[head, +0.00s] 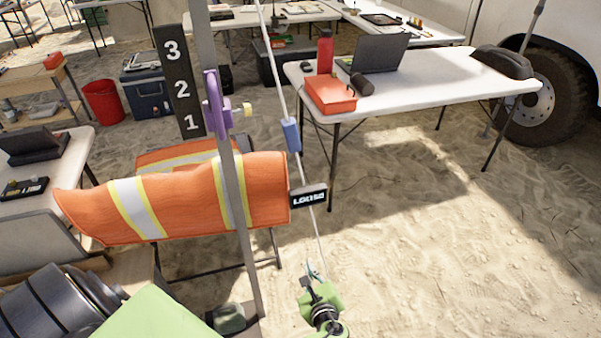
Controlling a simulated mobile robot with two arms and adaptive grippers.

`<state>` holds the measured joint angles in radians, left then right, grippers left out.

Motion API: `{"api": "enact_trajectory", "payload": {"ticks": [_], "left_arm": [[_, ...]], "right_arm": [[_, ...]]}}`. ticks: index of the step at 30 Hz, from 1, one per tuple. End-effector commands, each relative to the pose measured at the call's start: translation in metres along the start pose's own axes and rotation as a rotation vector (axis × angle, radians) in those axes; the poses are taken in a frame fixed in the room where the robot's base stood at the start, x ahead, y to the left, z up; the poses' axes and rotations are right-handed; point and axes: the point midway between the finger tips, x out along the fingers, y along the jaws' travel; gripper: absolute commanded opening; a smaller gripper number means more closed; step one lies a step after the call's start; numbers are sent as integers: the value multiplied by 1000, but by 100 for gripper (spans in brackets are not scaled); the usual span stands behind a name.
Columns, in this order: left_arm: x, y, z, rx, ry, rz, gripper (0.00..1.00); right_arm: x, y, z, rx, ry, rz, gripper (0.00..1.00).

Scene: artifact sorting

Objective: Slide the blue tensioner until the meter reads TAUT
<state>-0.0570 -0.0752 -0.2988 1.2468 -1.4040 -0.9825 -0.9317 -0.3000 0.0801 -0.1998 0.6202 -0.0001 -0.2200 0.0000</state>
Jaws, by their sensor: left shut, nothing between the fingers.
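The blue tensioner (291,135) is a small block on a thin pale line that runs down from the top of the view. A small black meter (308,196) below it reads LOOSE. My left gripper (314,271), green and black, is low in the view near the line's lower end. It is shut and empty, well below the tensioner and the meter and apart from both. Whether its fingertips touch the line, I cannot tell. My right gripper is not in view.
A grey upright post (237,190) stands left of the line, with a purple fitting (215,105) and a black 1-2-3 board (180,85). An orange striped cover (180,205) lies behind the post. A white table (440,85) stands behind; sand at right is clear.

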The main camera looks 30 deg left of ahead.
Motion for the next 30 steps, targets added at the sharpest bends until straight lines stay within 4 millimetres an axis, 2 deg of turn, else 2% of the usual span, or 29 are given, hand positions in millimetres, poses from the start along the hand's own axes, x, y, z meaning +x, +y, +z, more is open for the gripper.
{"api": "enact_trajectory", "payload": {"ticks": [1,3,6,9,13,17,30], "left_arm": [[-3,-32,35,56,-121,-41,0],[-15,-65,85,130,-284,-66,0],[-38,-96,142,197,-473,-68,0],[-58,-111,177,232,-594,-53,0],[-68,-119,198,247,-658,-40,0],[-60,-121,209,250,-665,-39,0],[12,-132,262,250,-661,-40,0]], "right_arm": [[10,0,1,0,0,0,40],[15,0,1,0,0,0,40],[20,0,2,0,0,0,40],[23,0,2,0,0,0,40],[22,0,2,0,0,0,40],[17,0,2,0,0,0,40],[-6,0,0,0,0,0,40]]}}
